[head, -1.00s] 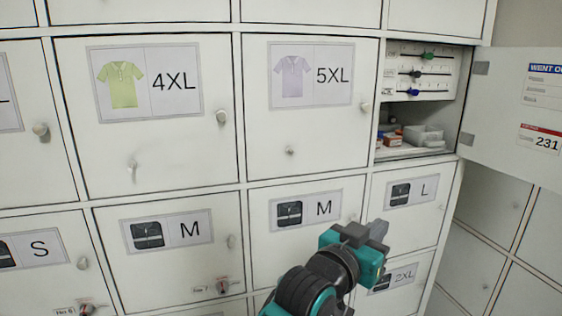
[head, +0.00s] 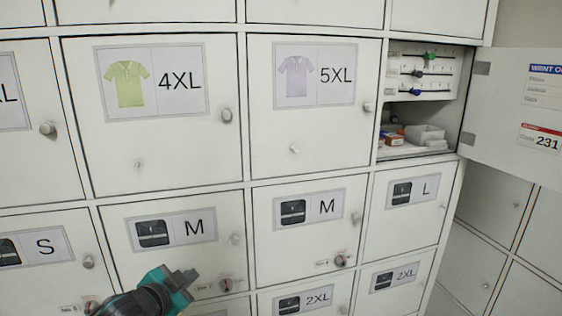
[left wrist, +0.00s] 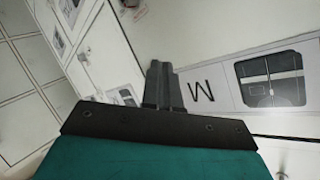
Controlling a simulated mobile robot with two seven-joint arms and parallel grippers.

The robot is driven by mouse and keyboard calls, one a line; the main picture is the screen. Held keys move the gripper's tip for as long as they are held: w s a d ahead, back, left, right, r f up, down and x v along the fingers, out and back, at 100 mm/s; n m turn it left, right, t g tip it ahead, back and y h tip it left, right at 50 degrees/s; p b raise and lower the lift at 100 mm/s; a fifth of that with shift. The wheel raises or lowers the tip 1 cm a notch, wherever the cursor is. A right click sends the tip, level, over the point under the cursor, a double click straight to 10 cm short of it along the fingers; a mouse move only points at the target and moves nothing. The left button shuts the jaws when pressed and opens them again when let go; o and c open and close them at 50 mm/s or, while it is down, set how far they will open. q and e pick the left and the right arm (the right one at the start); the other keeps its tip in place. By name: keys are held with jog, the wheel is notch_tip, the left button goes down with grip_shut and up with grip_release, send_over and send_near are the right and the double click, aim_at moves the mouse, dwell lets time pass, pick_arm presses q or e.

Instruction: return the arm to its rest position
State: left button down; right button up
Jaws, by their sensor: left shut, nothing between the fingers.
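My left gripper (head: 184,276) shows low in the head view, left of centre, with a teal body and dark fingers. In the left wrist view the shut fingers (left wrist: 160,85) point up the picture, beside the letter M and the picture of dark folded clothing on a door label (left wrist: 272,78). The gripper holds nothing. My right gripper is not in view.
An open compartment (head: 418,155) at the upper right has sliders and small boxes inside. Its door (head: 512,100) stands swung out to the right. Closed locker doors with knobs, such as the 5XL door (head: 310,135), fill the rest. Some lower doors have small locks (head: 340,260).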

pick_arm(q)
jog(key=s+a+f+n+g+y, duration=0.1)
jog(key=s+a+f, duration=0.1)
jog(key=s+f, duration=0.5)
jog(key=s+a+f+n+g, duration=0.1)
jog(key=s+a+f, duration=0.2)
jog(key=s, duration=0.9)
jog(key=s+a+f+g+y, duration=0.1)
jog(key=s+a+f, duration=0.1)
jog(key=s+f, duration=0.55)
jog(key=s+d+r+n, duration=0.1)
jog(key=d+n, duration=0.4)
jog(key=d, duration=0.5)
jog(key=shift+s+r+n+t, duration=0.25)
jog(key=shift+r+n+t, duration=0.05)
jog(key=shift+r, duration=0.1)
